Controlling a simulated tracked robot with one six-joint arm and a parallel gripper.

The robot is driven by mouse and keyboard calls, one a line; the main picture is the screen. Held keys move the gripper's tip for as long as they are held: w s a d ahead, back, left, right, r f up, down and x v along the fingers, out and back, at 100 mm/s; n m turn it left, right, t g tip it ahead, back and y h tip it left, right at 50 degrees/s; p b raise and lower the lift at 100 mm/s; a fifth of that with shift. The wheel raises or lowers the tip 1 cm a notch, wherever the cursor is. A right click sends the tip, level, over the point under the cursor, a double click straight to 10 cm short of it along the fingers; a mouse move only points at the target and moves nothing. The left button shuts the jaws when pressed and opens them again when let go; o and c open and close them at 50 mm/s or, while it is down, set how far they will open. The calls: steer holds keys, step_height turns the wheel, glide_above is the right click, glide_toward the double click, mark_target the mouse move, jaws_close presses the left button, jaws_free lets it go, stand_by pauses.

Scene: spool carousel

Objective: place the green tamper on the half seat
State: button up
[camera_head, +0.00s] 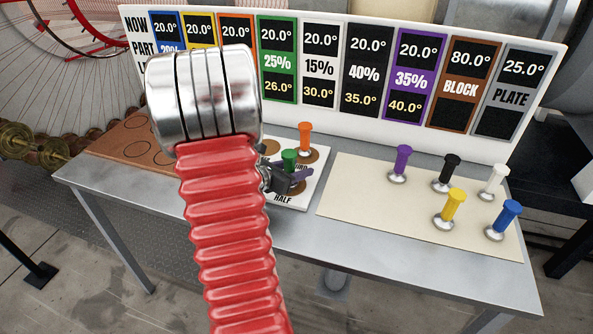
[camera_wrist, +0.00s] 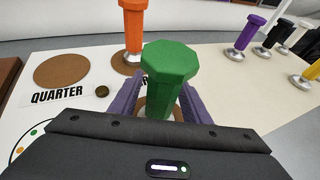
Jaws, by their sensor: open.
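The green tamper (camera_head: 289,158) stands upright on the white seat card, and its octagonal head shows in the wrist view (camera_wrist: 168,62). My gripper (camera_head: 290,180) is open, its two purple fingers on either side of the tamper's handle in the wrist view (camera_wrist: 161,85). I cannot tell whether the fingers touch it. The HALF label shows just in front of my gripper, with part of a brown half seat (camera_head: 299,188) beside it. The tamper's base is mostly hidden by my gripper, with a bit of brown showing around it.
An orange tamper (camera_head: 305,138) stands on a brown seat just behind. The QUARTER seat (camera_wrist: 62,70) is empty. Purple (camera_head: 401,163), black, white, yellow (camera_head: 449,208) and blue tampers stand on a cream mat (camera_head: 350,201) to the right. A sign board (camera_head: 340,100) runs along the back.

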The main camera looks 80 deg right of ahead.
steer(key=v, duration=1.1)
steer(key=shift+w+a+r, duration=0.15)
steer(key=shift+a+r, duration=0.05)
steer(key=shift+a, duration=0.15)
steer(key=shift+a, duration=0.1)
stand_by(0.4)
steer(key=w+a+r+m+t+y, duration=0.3)
steer(key=w+a+m+t+y, duration=0.1)
steer(key=a, duration=1.1)
steer(key=w+a+r+m+t+y, duration=0.3)
steer(key=w+a+m+t+y, duration=0.1)
steer(key=a, duration=1.2)
steer(key=w+a+r+m+t+y, duration=0.4)
steer(key=w+a, duration=0.2)
steer(key=a, duration=1)
steer(key=shift+a, duration=0.15)
steer(key=shift+w, duration=0.1)
steer(key=shift+c, duration=0.6)
